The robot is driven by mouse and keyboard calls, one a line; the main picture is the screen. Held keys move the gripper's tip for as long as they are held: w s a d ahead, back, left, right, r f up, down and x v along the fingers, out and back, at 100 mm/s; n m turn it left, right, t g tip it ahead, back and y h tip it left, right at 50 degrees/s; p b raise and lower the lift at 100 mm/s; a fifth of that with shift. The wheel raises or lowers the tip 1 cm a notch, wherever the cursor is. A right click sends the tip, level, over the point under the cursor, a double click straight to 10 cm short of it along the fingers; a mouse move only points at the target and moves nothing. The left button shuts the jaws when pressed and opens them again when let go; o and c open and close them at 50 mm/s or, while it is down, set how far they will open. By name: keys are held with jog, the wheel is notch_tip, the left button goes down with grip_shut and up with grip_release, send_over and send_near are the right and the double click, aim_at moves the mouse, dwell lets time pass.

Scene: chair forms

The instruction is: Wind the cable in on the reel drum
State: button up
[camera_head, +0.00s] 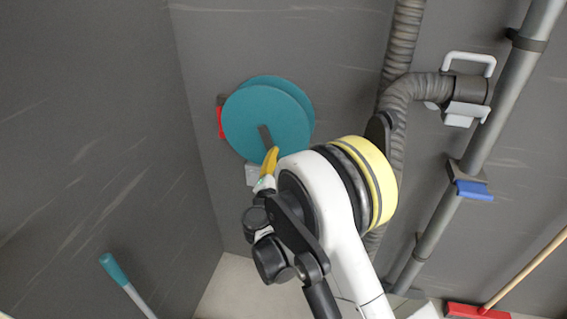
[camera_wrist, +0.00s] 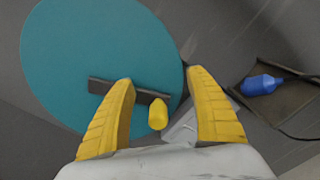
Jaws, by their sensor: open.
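The reel drum (camera_head: 262,112) is a pair of teal discs on the grey wall, also large at the left of the wrist view (camera_wrist: 70,50). A dark crank bar (camera_wrist: 100,86) crosses its face and ends near a yellow knob (camera_wrist: 158,114). My gripper (camera_wrist: 160,78) has its two yellow fingers spread, with the knob showing between them; I see no contact. In the head view my gripper (camera_head: 269,158) is at the drum's lower edge and hides the knob. A black cable (camera_wrist: 298,136) shows at the wrist view's right, near a blue plug-like piece (camera_wrist: 262,85).
A pale box (camera_head: 252,175) sits below the drum, a red part (camera_head: 220,122) at its left edge. A ribbed hose (camera_head: 402,40) and grey pipe (camera_head: 480,140) run at the right. A teal-handled pole (camera_head: 114,270) stands lower left, a red broom (camera_head: 478,311) lower right.

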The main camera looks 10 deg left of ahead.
jog(key=s, duration=1)
jog(key=shift+a, duration=0.4)
